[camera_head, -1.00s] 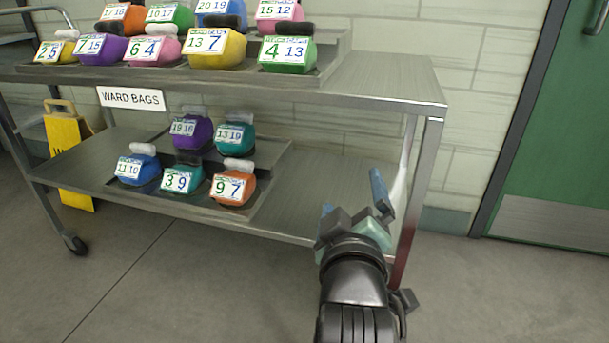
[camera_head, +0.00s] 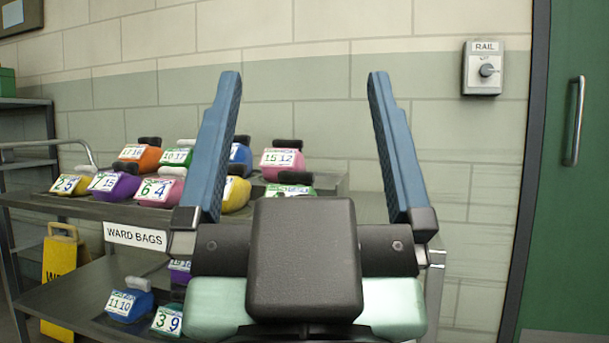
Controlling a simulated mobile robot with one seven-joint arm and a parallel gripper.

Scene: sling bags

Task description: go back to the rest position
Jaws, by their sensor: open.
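My gripper (camera_head: 303,85) is raised close in front of the camera. Its two blue fingers point up and stand wide apart, with only the wall showing between their tips. It is open and holds nothing. The gripper body covers the right part of the trolley and some of the bags behind it.
A metal trolley labelled WARD BAGS (camera_head: 135,236) carries several numbered bags on two levels, such as a pink bag (camera_head: 281,172) and an orange bag (camera_head: 141,157). A yellow sign (camera_head: 60,258) stands at left. A RAIL switch (camera_head: 483,69) and a green door (camera_head: 570,200) are at right.

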